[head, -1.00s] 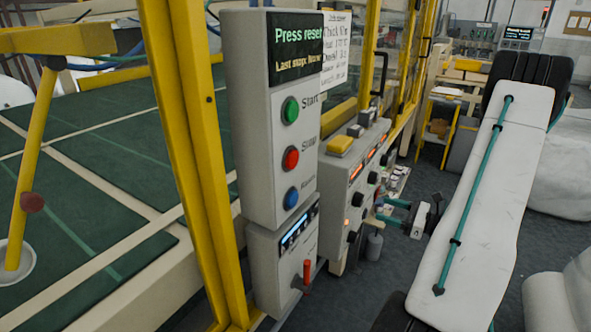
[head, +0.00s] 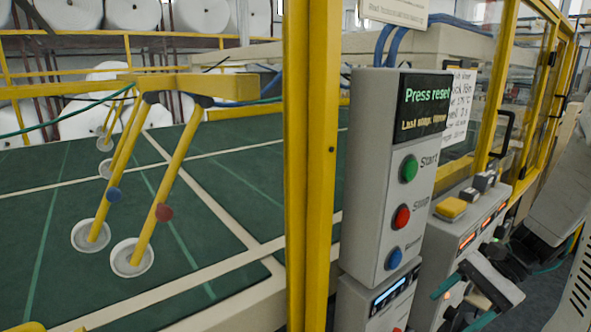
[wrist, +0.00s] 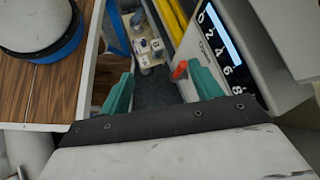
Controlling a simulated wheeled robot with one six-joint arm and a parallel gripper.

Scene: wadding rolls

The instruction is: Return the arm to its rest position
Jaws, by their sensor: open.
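My gripper (head: 461,304) shows at the lower right of the head view, in front of the lower control panel. Its two teal fingers stand apart and hold nothing. In the wrist view my gripper (wrist: 160,90) is open, with a gap of dark floor between the fingers. An orange-red lever (wrist: 180,70) appears close to the right finger there; I cannot tell the depth between them. My white arm runs along the right edge of the head view, mostly cut off.
A grey control box (head: 396,180) reads "Press reset" above green, red and blue buttons. A yellow post (head: 311,165) stands left of it. A green-topped table (head: 235,190) lies behind. In the wrist view, a wooden surface (wrist: 40,93) is at left and a numbered display (wrist: 222,50) at right.

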